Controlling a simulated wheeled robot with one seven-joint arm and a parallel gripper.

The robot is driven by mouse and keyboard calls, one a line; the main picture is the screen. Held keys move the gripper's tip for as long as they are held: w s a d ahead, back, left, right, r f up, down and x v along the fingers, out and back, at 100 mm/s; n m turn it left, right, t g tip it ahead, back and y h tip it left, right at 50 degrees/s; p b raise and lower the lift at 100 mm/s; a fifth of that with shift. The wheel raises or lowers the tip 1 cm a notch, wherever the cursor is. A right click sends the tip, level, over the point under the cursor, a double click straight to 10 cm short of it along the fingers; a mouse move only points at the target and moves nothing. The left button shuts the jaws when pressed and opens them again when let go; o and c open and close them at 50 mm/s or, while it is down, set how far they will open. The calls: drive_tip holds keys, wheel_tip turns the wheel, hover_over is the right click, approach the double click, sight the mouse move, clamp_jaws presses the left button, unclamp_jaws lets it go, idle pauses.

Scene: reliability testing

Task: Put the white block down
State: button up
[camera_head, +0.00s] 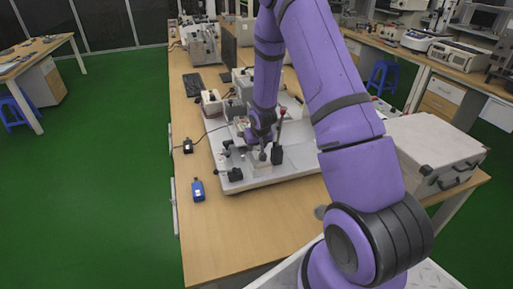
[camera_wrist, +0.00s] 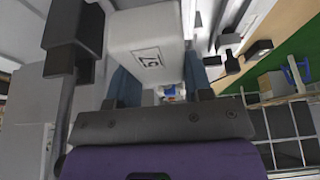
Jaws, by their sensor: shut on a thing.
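The white block (camera_wrist: 146,40) shows large in the wrist view, with a dark printed mark on its near face. My gripper (camera_wrist: 160,82) is shut on it, with a blue-grey finger on either side. In the head view my gripper (camera_head: 262,148) is over the pale platform (camera_head: 290,169) on the wooden table. The block is too small and too covered there to make out clearly. I cannot tell whether its underside touches anything.
A black upright part (camera_head: 277,154) stands close beside my gripper. A blue device (camera_head: 198,190) lies on the table (camera_head: 230,229) left of the platform. Boxy devices (camera_head: 212,103) stand behind it. A pale case (camera_head: 432,143) stands at the right. The table's front is mostly clear.

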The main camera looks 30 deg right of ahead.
drive_tip(key=shift+f, duration=0.6)
drive_tip(key=shift+f, duration=0.4)
drive_tip(key=shift+f, duration=0.15)
drive_tip(key=o, duration=1)
drive_tip(key=shift+o, duration=0.2)
drive_tip(key=shift+s, duration=0.1)
drive_tip(key=shift+d, duration=0.1)
